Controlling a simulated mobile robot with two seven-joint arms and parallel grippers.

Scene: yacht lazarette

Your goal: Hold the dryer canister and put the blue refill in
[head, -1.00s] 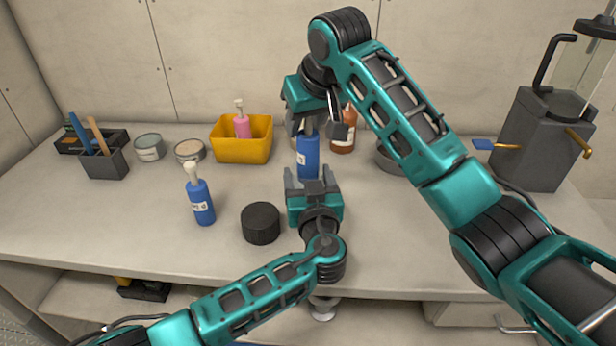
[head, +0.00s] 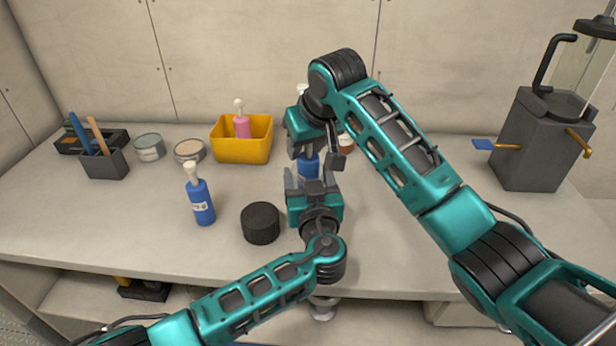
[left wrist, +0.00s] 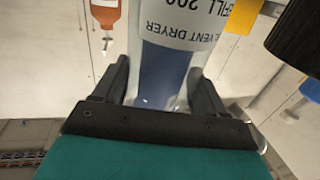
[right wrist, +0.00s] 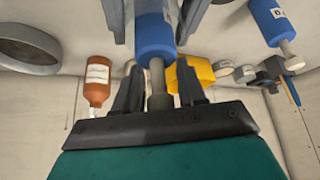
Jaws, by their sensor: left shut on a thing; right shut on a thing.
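My left gripper (head: 312,183) is shut on the clear dryer canister (left wrist: 133,55), upright above the bench; its wall shows between the fingers in the left wrist view. My right gripper (head: 320,150) is directly above it, shut on the grey stem (right wrist: 157,80) of the blue refill (right wrist: 153,38). The refill also shows between the two grippers in the head view (head: 308,167). In the left wrist view, blue (left wrist: 163,72) and a white label reading "VENT DRYER" show within the clear wall. The refill's lower end is hidden, so its exact depth cannot be told.
A second blue bottle (head: 201,205) with a pale top stands left on the bench, beside a black round cylinder (head: 260,223). A yellow bin (head: 240,152) holds a pink bottle. An orange bottle (right wrist: 98,80) stands behind the grippers. The bench right of them is clear up to a grey machine (head: 537,140).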

